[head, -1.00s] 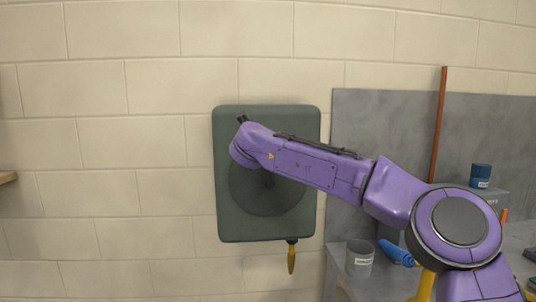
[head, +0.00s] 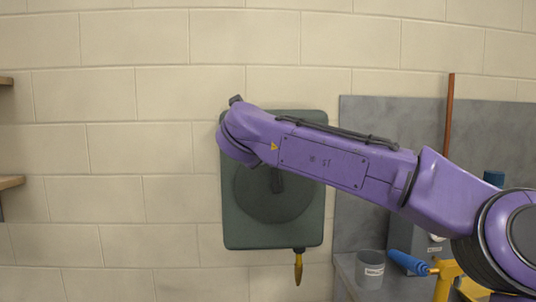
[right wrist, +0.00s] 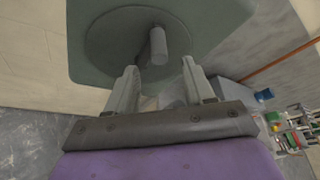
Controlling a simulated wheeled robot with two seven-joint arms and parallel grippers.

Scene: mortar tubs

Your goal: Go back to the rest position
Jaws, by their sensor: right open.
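My right gripper (right wrist: 160,72) is open and empty in the right wrist view, its two grey fingers spread apart. A grey peg-like handle (right wrist: 158,44) on a round disc shows just beyond the gap between the fingertips; I see no contact. The disc (head: 262,205) sits on a dark green panel (head: 235,238) on the block wall. In the head view my purple right arm crosses in front of the panel, and the right gripper is hidden behind it. My left gripper is in neither view.
A grey cup (head: 370,270) stands on a bench at lower right, near a blue roller (head: 408,262). A yellow-handled tool (head: 298,270) hangs below the panel. A brown pole (head: 449,115) leans against the grey backboard. Shelf ends (head: 10,183) show at far left. The wall left of the panel is clear.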

